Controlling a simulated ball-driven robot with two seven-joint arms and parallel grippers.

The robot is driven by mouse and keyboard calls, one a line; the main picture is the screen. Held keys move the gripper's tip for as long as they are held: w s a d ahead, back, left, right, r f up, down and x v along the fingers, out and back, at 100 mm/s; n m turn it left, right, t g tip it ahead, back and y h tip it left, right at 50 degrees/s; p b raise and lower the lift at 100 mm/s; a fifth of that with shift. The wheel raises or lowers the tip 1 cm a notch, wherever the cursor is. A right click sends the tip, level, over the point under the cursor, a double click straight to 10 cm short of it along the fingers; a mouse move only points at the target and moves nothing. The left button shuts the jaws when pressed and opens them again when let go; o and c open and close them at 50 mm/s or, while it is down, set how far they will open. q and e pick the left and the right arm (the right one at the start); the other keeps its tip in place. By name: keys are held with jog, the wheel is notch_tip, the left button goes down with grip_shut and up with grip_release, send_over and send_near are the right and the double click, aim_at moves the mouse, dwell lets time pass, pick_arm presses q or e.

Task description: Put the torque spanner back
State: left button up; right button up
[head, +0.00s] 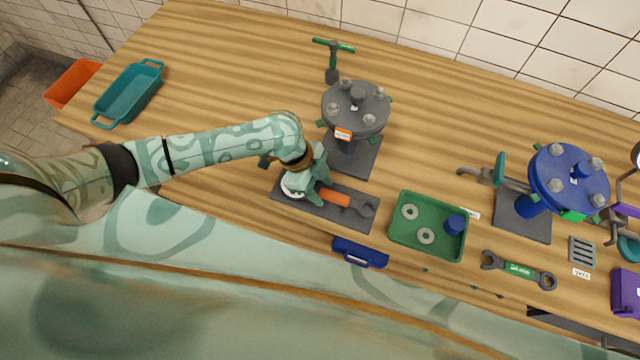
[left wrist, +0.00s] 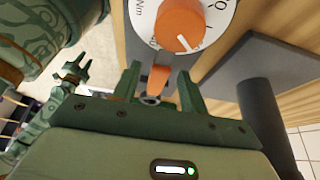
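The torque spanner has an orange handle (head: 335,198) and a grey open jaw (head: 366,208). It lies along a dark grey board (head: 352,222). A white dial with an orange knob (left wrist: 180,24) is by the board's left end, partly hidden in the head view. My left gripper (head: 318,190) is low over the handle's left end. In the left wrist view its two fingers (left wrist: 159,88) stand apart, one on each side of an orange piece (left wrist: 158,78), with narrow gaps showing. My right gripper (left wrist: 76,74) shows small in the left wrist view, fingers apart and empty.
A grey flanged stand (head: 356,108) rises just behind the board. A green tray (head: 397,246) with rings and a blue cup is to its right. A blue flanged stand (head: 568,180) and a green spanner (head: 518,270) are further right.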

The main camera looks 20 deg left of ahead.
pick_arm(q)
jog(key=shift+r, duration=0.1)
jog(key=shift+r, duration=0.3)
jog(key=p+v, duration=0.2)
jog(key=v, duration=1)
jog(key=shift+r+p, duration=0.15)
jog(key=shift+p, duration=0.15)
jog(key=shift+d, duration=0.1)
